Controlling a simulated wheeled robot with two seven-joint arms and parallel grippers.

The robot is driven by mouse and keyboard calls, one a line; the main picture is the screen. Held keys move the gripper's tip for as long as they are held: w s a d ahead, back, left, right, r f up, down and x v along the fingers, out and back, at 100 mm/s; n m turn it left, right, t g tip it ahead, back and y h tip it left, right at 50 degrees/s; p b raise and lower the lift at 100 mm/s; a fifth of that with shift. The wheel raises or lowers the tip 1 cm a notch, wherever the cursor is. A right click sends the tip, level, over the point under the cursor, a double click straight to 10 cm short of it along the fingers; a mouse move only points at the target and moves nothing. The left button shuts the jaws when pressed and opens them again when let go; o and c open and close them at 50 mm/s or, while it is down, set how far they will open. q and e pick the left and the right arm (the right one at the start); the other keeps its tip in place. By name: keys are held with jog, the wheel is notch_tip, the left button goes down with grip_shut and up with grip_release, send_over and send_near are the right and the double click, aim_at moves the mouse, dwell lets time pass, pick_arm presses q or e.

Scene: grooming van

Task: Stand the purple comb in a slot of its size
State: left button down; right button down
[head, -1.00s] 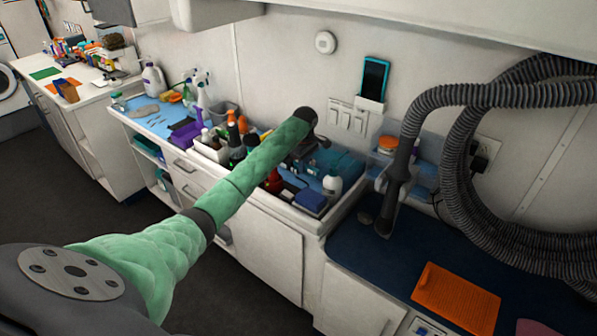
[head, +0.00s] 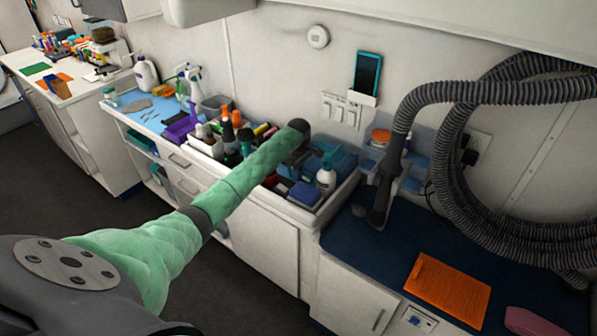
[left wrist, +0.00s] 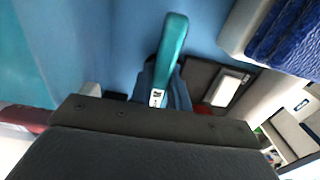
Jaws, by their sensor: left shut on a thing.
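My left gripper (head: 297,158) is over the sink-like tub in the counter, partly hidden by my wrist in the head view. In the left wrist view, a long teal bar (left wrist: 172,45) stands out from between the fingers (left wrist: 158,92); it looks like the thing the gripper is shut on. I cannot make out a purple comb in either view. A purple block-like item (head: 180,128) sits on the blue mat at the left; whether it has slots is too small to tell. My right gripper is not in view.
The white tub (head: 310,212) holds bottles, including a white pump bottle (head: 326,179), and a dark blue block (head: 304,194). Thick grey hoses (head: 500,95) hang at the right. The blue mat (head: 150,112) has some bare room.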

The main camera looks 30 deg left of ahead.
pick_arm(q)
jog(key=c, duration=1.3)
grip_release()
jog(key=shift+f, duration=0.1)
jog(key=shift+c, duration=0.2)
